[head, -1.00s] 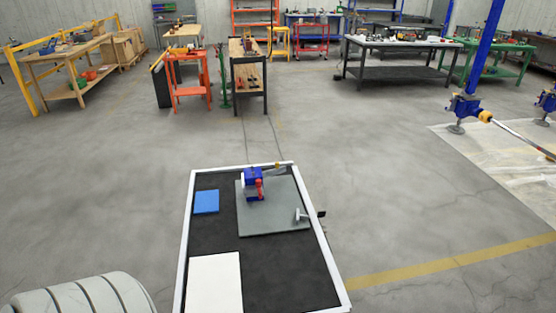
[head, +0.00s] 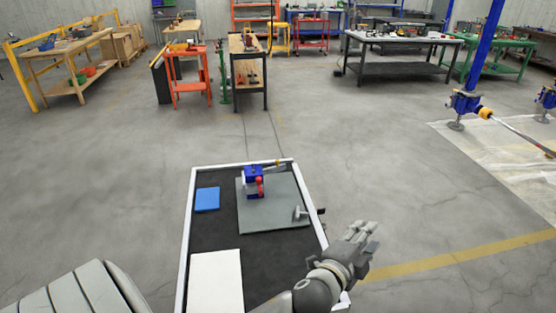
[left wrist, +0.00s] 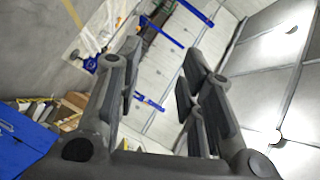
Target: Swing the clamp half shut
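A blue device with a red upright handle, which looks like the clamp (head: 253,178), stands on a grey plate (head: 270,215) on the cart. A grey bar with a yellowish part sticks out from its top to the right. I cannot tell exactly how far the clamp is open. My left gripper (head: 366,231) is past the cart's right edge, to the right of and nearer than the clamp, touching nothing. In the left wrist view my left gripper (left wrist: 154,85) has its fingers apart with nothing between them. My right gripper is not in view.
The white-rimmed cart (head: 186,235) also carries a blue pad (head: 207,199), a white sheet (head: 216,283) and a small T-shaped metal piece (head: 302,212) near its right edge. Open floor surrounds it. Workbenches and a blue post (head: 486,50) stand farther back.

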